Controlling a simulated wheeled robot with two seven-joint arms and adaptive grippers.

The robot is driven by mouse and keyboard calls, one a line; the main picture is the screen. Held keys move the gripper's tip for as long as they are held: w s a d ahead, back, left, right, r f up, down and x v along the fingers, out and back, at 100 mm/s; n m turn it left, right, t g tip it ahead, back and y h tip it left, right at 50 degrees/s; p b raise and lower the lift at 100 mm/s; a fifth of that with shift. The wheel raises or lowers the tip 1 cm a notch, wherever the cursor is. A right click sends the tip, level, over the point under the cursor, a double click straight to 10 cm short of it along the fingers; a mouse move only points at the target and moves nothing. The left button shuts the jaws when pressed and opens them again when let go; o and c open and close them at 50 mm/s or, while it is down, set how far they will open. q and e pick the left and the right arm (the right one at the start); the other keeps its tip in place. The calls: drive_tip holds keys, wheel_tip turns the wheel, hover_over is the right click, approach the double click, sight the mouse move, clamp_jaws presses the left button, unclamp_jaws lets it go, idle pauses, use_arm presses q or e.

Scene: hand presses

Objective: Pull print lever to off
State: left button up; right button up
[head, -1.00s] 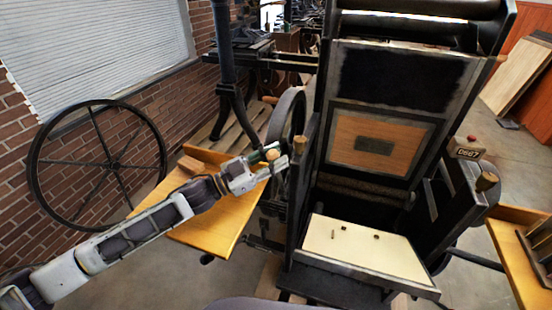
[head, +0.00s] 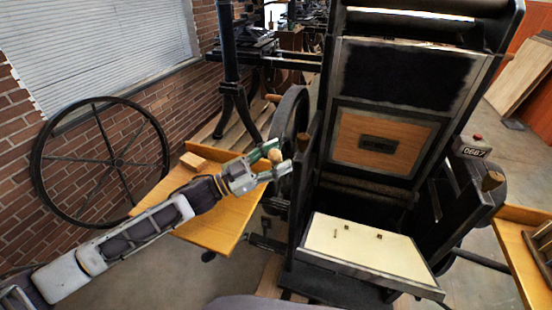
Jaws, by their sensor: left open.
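The hand press (head: 372,78) fills the right half of the head view, with a dark frame and a pale board (head: 360,244) at its front. A lever with a round wooden knob (head: 274,156) stands at the press's left side; its shaft is mostly hidden. My left gripper (head: 276,160) comes in from the left and is open, with one finger above the knob and one below it. The knob shows between the fingers; I cannot tell whether they touch it. My right gripper is not in view.
A wooden side table (head: 212,228) lies under my left arm. A dark flywheel (head: 291,115) is just behind the lever. A large spoked wheel (head: 118,162) stands by the brick wall at left. A counter box (head: 473,147) and another wooden table (head: 512,262) are at right.

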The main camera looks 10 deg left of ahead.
use_arm(q)
drive_tip(key=shift+s+a, duration=0.1)
drive_tip(key=shift+a, duration=0.05)
drive_tip(key=shift+s+a+f, duration=0.1)
drive_tip(key=shift+a, duration=0.05)
drive_tip(key=r+v, duration=0.3)
drive_tip(key=v, duration=1.2)
drive_tip(key=shift+s+a, duration=0.35)
drive_tip(key=shift+a, duration=0.25)
idle(1.4)
drive_tip(key=shift+a+f, duration=0.1)
idle(0.4)
